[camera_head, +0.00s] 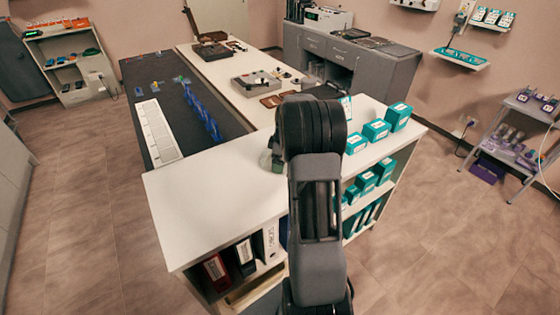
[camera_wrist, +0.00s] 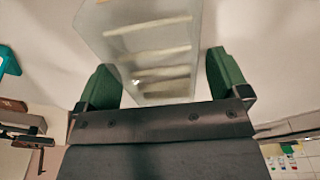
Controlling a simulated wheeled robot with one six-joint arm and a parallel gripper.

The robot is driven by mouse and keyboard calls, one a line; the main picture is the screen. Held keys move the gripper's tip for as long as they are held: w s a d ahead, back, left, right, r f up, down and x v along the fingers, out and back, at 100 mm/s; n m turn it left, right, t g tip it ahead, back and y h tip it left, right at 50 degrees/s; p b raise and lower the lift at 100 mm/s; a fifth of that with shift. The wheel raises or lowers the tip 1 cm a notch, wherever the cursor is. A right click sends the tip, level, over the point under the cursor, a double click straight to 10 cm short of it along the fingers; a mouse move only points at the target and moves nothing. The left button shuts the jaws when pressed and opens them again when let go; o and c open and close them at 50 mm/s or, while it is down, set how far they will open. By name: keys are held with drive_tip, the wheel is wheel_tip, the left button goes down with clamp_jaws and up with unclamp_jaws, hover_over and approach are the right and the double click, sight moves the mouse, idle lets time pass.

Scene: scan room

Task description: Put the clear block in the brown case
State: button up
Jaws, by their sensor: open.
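The clear block (camera_wrist: 150,45) fills the upper middle of the wrist view, a see-through frosted piece with pale bars across it. My gripper (camera_wrist: 160,72) is open, with one green finger on each side of the block's lower part and gaps showing beside it. In the head view my arm covers most of the gripper (camera_head: 273,158), which is at the white counter top. A small brown case (camera_head: 271,100) lies farther back on the counter. A dark brown open case (camera_head: 212,50) stands at the counter's far end; I cannot tell which is the task's case.
Teal boxes (camera_head: 376,130) stand on the white counter (camera_head: 205,200) right of my arm. A grey case (camera_head: 256,84) is farther back. Blue pieces (camera_head: 203,112) and a white tray (camera_head: 156,132) sit on the dark surface. The counter's front left is clear.

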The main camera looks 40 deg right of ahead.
drive_tip(key=shift+c, duration=0.2)
drive_tip(key=c, duration=1.3)
